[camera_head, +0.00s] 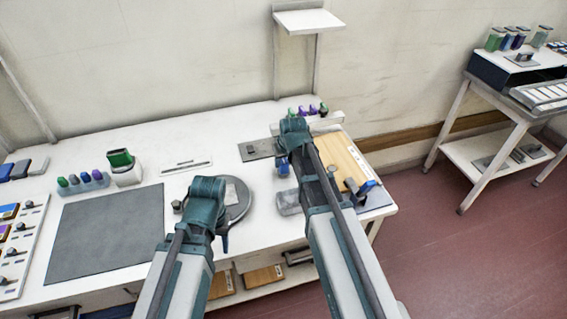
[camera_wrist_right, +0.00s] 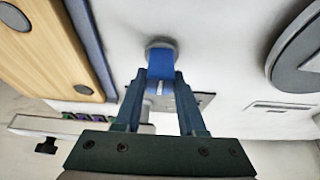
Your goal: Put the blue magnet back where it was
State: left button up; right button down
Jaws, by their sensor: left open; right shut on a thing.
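The blue magnet (camera_wrist_right: 160,66) is between the two fingers of my right gripper (camera_wrist_right: 160,95) in the right wrist view. A round grey disc (camera_wrist_right: 161,45) shows at its far end; I cannot tell if it touches the table. In the head view my right gripper (camera_head: 283,166) is partly hidden by its arm, over the white table between the round grey plate and the wooden board. My left gripper (camera_head: 225,242) is mostly hidden behind its own arm, with a dark blue finger showing near the table's front edge. It is open.
The round grey plate (camera_head: 237,205) is left of my right arm. A metal plate (camera_head: 256,150) lies behind. A grey mat (camera_head: 105,230) is clear at left.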

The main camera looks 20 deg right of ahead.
pick_arm(q)
jog(key=shift+f, duration=0.2)
pick_arm(e)
jog(key=shift+f, duration=0.25)
jog(key=c, duration=0.5)
grip_release()
jog(key=shift+r, duration=0.1)
pick_arm(q)
jog(key=shift+r, duration=0.2)
pick_arm(e)
jog(key=shift+r, duration=0.15)
jog(key=p+v, duration=1.1)
jog(key=v, duration=0.1)
pick_arm(q)
notch_tip(320, 180, up, 11)
pick_arm(e)
jog(key=s+a+n+g, duration=0.1)
jog(key=s+a+g, duration=0.1)
jog(key=s+a, duration=0.4)
jog(key=s+a+f+n+g+h, duration=0.1)
jog(key=s+a+n+g, duration=0.1)
jog(key=s+a, duration=0.5)
jog(key=s+g, duration=0.1)
jog(key=s, duration=0.5)
jog(key=shift+s+a+f+h, duration=0.25)
jog(key=shift+h, duration=0.05)
